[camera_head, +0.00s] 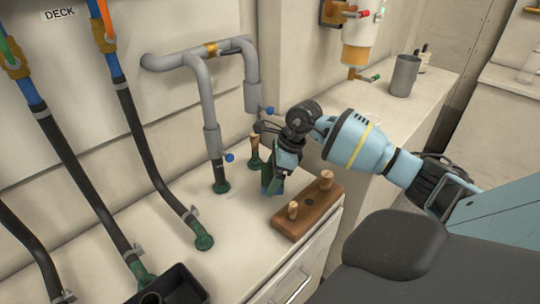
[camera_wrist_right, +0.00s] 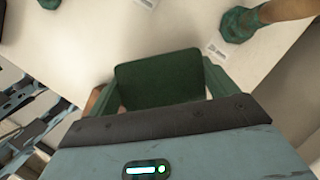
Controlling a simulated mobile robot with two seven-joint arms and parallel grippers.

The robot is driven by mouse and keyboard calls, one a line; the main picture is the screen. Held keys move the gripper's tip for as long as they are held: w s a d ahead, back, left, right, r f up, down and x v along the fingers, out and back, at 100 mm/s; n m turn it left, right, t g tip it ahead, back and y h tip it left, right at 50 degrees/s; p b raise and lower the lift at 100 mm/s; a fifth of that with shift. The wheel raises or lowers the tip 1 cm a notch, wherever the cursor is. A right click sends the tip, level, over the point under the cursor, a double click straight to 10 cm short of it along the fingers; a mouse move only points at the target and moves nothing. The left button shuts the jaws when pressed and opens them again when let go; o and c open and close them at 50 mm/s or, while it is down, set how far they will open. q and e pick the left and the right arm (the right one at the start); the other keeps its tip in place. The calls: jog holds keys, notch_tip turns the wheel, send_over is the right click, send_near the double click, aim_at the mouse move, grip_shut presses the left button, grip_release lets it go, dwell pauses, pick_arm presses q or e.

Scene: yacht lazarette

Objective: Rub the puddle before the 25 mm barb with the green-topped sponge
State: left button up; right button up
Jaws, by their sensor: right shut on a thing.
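My right gripper (camera_head: 277,182) is shut on the green-topped sponge (camera_wrist_right: 158,78), whose dark green face shows between the fingers in the wrist view. In the head view the sponge (camera_head: 268,187) hangs low over the pale counter, left of a wooden block; I cannot tell if it touches the counter. Several green barbs stand on the counter: one under the grey pipe (camera_head: 221,187), one with a wooden plug (camera_head: 255,162), and others under black hoses (camera_head: 204,241). Small labels (camera_wrist_right: 217,52) lie by them, too small to read. I cannot make out the puddle. My left gripper is out of view.
The wooden block (camera_head: 302,214) with upright pegs stands at the counter's front edge, close right of my gripper. A black open box (camera_head: 172,288) is at the lower left. A grey cup (camera_head: 404,75) stands on the ledge behind. Counter between barbs and block is mostly clear.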

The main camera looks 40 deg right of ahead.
jog(key=shift+r+p, duration=0.85)
jog(key=shift+r, duration=1)
jog(key=shift+a, duration=0.1)
